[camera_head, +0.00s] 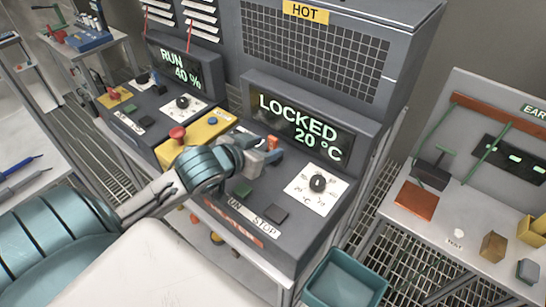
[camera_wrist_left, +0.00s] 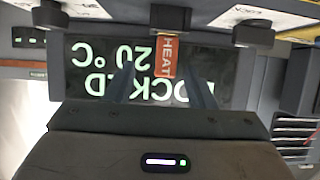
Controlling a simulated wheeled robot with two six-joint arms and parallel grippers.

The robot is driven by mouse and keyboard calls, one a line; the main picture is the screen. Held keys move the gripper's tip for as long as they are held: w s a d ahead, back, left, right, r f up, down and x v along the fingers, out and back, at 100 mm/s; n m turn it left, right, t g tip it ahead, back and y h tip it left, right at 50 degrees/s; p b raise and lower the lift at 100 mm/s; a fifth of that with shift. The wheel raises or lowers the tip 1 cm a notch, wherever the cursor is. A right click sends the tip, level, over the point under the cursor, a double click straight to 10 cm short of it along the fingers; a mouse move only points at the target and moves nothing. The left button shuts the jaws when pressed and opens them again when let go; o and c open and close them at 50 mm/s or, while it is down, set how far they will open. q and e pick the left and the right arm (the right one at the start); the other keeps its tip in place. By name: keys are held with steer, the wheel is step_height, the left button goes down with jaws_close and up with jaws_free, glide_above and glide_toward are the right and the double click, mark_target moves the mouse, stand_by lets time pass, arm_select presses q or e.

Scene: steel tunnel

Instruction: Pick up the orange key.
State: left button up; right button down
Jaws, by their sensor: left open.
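The orange key (camera_head: 273,142) stands on the sloped console (camera_head: 262,258) under the "LOCKED 20 °C" display (camera_head: 300,130). In the left wrist view the orange key (camera_wrist_left: 170,58) is marked "HEAT" and meets a dark piece at its upper end. My left gripper (camera_head: 262,156) is close to the key, its jaws open. In the left wrist view its two fingers (camera_wrist_left: 160,75) lie on either side of the key's line, apart from each other. I cannot tell whether they touch it. My right gripper is not in view.
A black knob (camera_head: 317,183) on a white dial plate is right of the key. A red button (camera_head: 177,133) on a yellow panel is to the left. Start and stop buttons lie in front. A teal bin (camera_head: 345,281) stands lower right; a side bench (camera_head: 470,235) holds small parts.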

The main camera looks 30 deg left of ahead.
mark_target(271, 144)
arm_select(q)
steer(key=shift+w+f+b, duration=0.45)
steer(key=shift+w+b, duration=0.15)
steer(key=shift+b, duration=0.1)
steer(key=shift+r, duration=0.1)
steer(key=x, duration=0.4)
steer(key=shift+w+a+p, duration=0.3)
steer(key=shift+p, duration=0.1)
steer(key=shift+w+d+f, duration=0.1)
steer(key=shift+w+f, duration=0.15)
steer(key=shift+f, duration=0.1)
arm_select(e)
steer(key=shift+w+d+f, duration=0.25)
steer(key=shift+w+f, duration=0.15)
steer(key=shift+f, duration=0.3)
arm_select(q)
jaws_close()
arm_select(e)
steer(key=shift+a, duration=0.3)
